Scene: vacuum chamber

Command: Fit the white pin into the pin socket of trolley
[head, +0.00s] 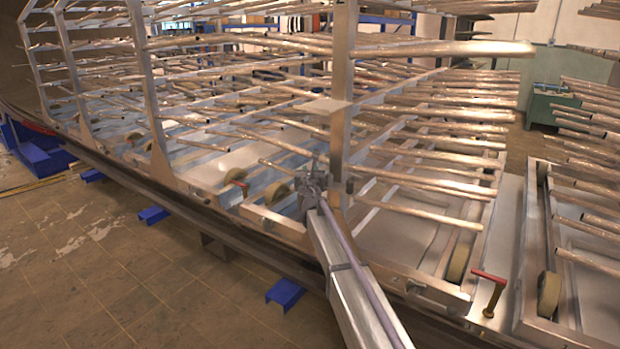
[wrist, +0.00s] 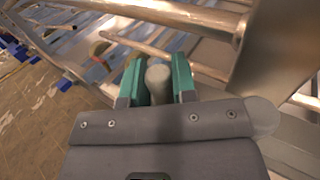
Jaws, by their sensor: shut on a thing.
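In the wrist view my gripper (wrist: 160,78) has teal fingers on both sides of a pale, round-ended pin (wrist: 158,88), the white pin, and is shut on it. In the head view my gripper (head: 314,182) is at the end of my arm, close to an upright post of the metal trolley (head: 341,110). The pin is too small to make out there. In the wrist view a trolley post (wrist: 268,50) stands to the right of the fingers. I cannot make out the pin socket in either view; the pin's far end is hidden.
Many long metal tubes (head: 440,185) stick out from the trolley posts around my gripper. A red-handled pin (head: 490,292) stands at the lower right. Trolley wheels (head: 279,191) sit low in the frame. The tiled floor (head: 120,270) at left is mostly open, with blue blocks (head: 285,293).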

